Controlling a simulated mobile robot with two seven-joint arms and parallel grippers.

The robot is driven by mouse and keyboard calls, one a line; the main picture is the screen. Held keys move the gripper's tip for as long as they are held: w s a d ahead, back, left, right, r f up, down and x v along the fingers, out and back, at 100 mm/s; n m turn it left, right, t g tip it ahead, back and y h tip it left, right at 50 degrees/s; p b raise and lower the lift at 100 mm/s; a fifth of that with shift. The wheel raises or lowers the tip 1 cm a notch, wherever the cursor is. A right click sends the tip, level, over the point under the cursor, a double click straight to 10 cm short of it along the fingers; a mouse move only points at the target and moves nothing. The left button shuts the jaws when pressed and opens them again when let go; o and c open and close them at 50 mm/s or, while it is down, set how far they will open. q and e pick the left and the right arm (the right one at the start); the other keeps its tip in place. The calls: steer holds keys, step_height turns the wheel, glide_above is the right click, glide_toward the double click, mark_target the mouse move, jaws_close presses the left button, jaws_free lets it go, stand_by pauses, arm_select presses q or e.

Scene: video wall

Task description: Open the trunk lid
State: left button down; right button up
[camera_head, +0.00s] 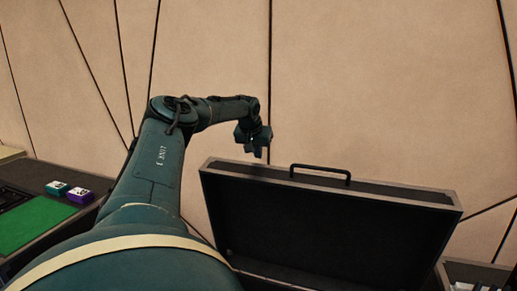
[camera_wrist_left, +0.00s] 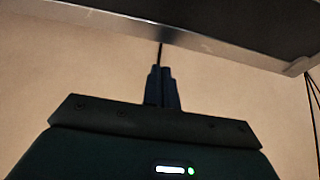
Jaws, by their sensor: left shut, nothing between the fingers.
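The trunk lid (camera_head: 330,225) stands raised, showing its dark inner face with a pale metal rim. A black handle (camera_head: 320,173) sits on its top edge. The lid's edge also crosses the top of the left wrist view (camera_wrist_left: 200,45). My left gripper (camera_head: 258,152) is just beyond the lid's top left corner, pointing down, apart from the handle. In the left wrist view its fingers (camera_wrist_left: 160,75) are together with nothing between them. The lower part of the trunk is mostly hidden at the bottom of the head view. My right gripper is not in view.
A dark table with a green mat (camera_head: 36,222) stands at the left. A teal box (camera_head: 57,188) and a purple box (camera_head: 80,196) lie on it. A tan panelled wall (camera_head: 380,80) is behind. Another open container (camera_head: 475,272) shows at the lower right.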

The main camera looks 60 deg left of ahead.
arm_select(q)
steer(key=shift+s+d+f+p, duration=0.15)
steer(key=shift+s+d+p, duration=0.35)
steer(key=shift+s+d, duration=0.25)
steer(key=shift+s+d+f, duration=0.15)
steer(key=shift+s, duration=0.05)
